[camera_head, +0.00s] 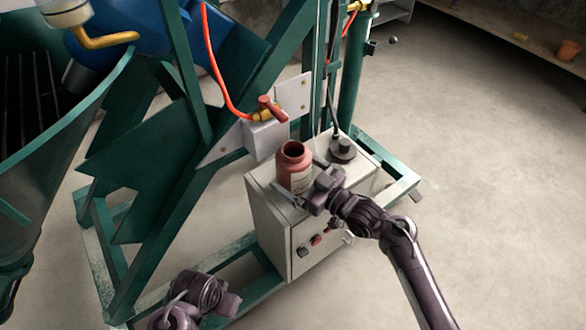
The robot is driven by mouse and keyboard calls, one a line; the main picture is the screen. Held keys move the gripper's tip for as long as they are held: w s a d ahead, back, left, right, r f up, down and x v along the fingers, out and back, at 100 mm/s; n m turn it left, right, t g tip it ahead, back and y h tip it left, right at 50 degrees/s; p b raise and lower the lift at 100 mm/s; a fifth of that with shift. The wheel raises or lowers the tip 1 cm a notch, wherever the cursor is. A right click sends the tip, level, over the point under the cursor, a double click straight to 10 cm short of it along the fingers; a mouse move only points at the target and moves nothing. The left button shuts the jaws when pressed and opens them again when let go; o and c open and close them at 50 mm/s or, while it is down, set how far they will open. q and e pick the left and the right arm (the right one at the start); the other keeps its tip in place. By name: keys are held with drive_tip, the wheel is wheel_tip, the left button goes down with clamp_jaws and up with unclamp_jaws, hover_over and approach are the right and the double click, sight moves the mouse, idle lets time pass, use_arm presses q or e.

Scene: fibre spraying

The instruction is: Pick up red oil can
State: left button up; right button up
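The red oil can (294,168) is a small upright can with a dark open mouth and a pale label. It stands on top of the white control box (262,205). My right gripper (299,179) reaches in from the right, with one finger at the can's front left and the other at its right side. The can is between the fingers, but I cannot tell whether they press on it. My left gripper (228,302) is low at the bottom edge, away from the can. Its fingers are too unclear to read.
A green machine frame (182,212) rises behind and left of the box. A valve with a red handle (268,108) and an orange hose (214,62) is close behind the can. A black knob (343,148) with a cable is on the box's right. Open floor lies right.

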drive_tip(key=shift+w+a, duration=0.25)
drive_tip(key=shift+a, duration=0.05)
drive_tip(key=shift+c, duration=0.3)
drive_tip(key=c, duration=1.2)
drive_tip(key=shift+r, duration=0.1)
drive_tip(key=shift+c, duration=0.2)
drive_tip(key=shift+r, duration=0.1)
